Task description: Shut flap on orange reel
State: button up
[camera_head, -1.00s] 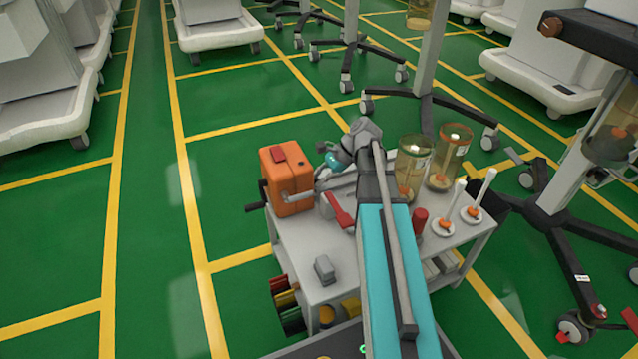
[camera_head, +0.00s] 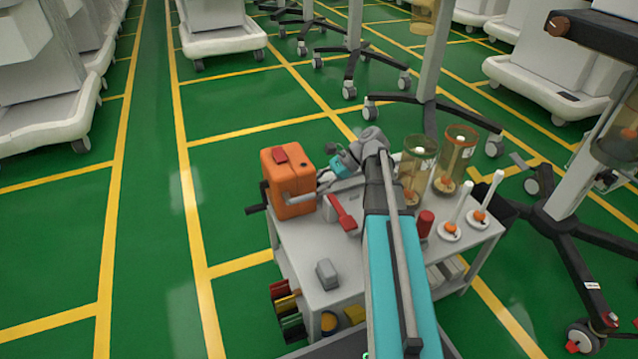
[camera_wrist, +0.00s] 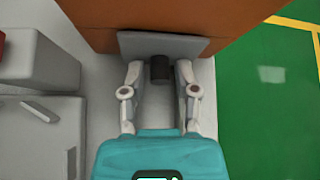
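The orange reel (camera_head: 290,188) is a box-shaped housing at the left back corner of the grey cart, with a red piece on top. In the wrist view its orange side (camera_wrist: 220,18) fills the top. A grey flap (camera_wrist: 190,45) stands out from that side. My gripper (camera_wrist: 159,72) is open, its two fingers apart just in front of the flap, with a short dark cylinder (camera_wrist: 158,68) showing between them. I cannot tell whether the fingertips touch the flap. In the head view my gripper (camera_head: 323,188) is beside the reel's right side, partly hidden.
A red-handled item (camera_head: 342,213) and a small grey block (camera_head: 326,274) lie on the cart (camera_head: 300,250). Clear canisters (camera_head: 417,170) and white sticks with orange balls stand at right. Green floor is open at left.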

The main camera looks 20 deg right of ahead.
jog(key=shift+o, duration=0.5)
jog(key=shift+r+h+p, duration=0.25)
jog(key=shift+h+p, duration=0.25)
jog(key=shift+p, duration=0.35)
jog(key=shift+d+p, duration=0.1)
jog(key=shift+p, duration=0.2)
jog(key=h+p, duration=0.1)
jog(key=p, duration=0.1)
jog(key=r+h+p, duration=0.1)
jog(key=h+p, duration=0.3)
jog(key=shift+d+r, duration=0.3)
jog(key=shift+d+r+p, duration=0.2)
jog(key=shift+r+p, duration=0.05)
jog(key=shift+p, duration=0.15)
jog(key=p+v, duration=1.1)
jog(key=v, duration=0.2)
jog(key=s+a+r+n+g+h+p, duration=0.1)
jog(key=s+a+r+n+h+p, duration=0.3)
jog(key=a+r+n+p, duration=0.9)
jog(key=shift+s+a+r+n+p, duration=0.4)
jog(key=shift+s+a+r+p, duration=0.65)
jog(key=shift+a+p, duration=0.75)
